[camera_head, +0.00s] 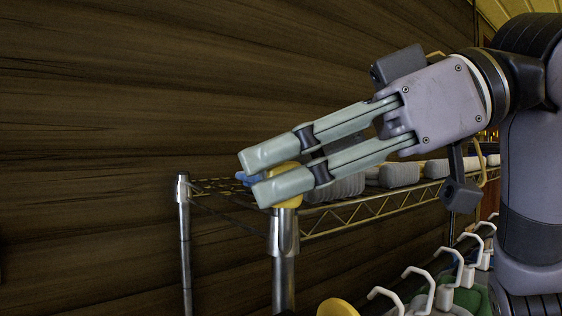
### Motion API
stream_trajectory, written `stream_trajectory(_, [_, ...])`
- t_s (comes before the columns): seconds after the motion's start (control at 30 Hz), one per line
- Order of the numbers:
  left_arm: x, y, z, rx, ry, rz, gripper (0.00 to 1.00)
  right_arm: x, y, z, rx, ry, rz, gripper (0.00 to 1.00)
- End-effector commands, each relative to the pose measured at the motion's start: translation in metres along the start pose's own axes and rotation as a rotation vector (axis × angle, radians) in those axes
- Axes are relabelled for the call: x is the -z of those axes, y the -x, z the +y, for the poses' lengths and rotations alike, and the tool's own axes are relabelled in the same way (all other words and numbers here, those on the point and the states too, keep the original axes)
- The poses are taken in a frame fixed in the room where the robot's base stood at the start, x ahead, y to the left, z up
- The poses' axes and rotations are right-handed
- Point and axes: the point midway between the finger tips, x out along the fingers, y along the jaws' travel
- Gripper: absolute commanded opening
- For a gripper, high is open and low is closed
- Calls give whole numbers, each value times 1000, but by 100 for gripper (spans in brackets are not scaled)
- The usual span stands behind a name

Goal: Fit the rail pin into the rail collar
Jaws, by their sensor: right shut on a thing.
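My right gripper (258,175) comes in from the right and is shut on the rail pin, whose yellow head (290,203) shows between and below the green-grey fingers. Right below the head is a shiny metal collar (285,236) at the top of the near shelf post, which I take for the rail collar. The pin's shaft is hidden, so I cannot tell how deep it sits in the collar. My left gripper is not in view.
A wire shelf (365,212) with pale folded stacks (399,174) runs back to the right. Another metal post (183,235) stands to the left. White hangers (446,280) with clothes and a yellow round thing (338,307) are below. A dark plank wall is behind.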

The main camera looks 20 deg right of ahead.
Motion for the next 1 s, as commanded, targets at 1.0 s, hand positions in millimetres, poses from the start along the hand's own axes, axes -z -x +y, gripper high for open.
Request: stream_trajectory(1.0, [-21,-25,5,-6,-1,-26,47,-37,-14,0,25,12,-2,0])
